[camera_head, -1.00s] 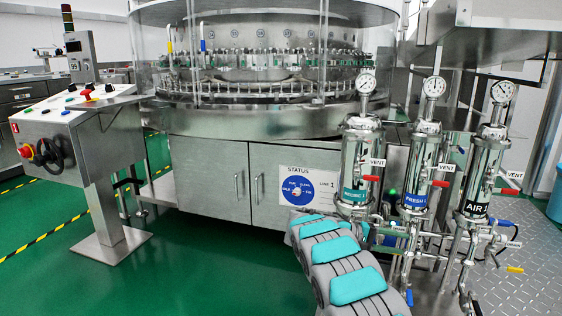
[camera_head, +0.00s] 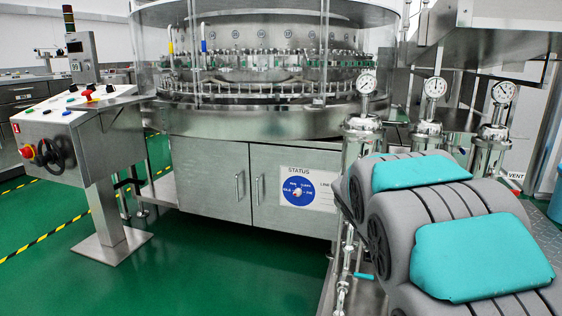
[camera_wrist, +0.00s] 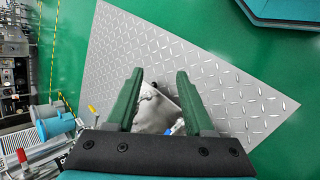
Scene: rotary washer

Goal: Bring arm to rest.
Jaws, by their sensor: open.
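My gripper (camera_wrist: 160,103) shows in the wrist view with two green fingers spread apart. It is open, and no object is held between the fingers. It points down over a grey diamond-plate floor panel (camera_wrist: 230,98). A shiny metal part with a blue piece shows between and beyond the fingers. In the head view my grey and teal arm fills the lower right, and the gripper itself is not visible there.
The rotary washer (camera_head: 260,90) stands behind, with steel cabinet doors and a status dial (camera_head: 297,191) below. A control console (camera_head: 75,140) stands at left. Green floor (camera_head: 200,270) is clear in front. In the wrist view, pipes and a blue fitting (camera_wrist: 52,122) lie at left.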

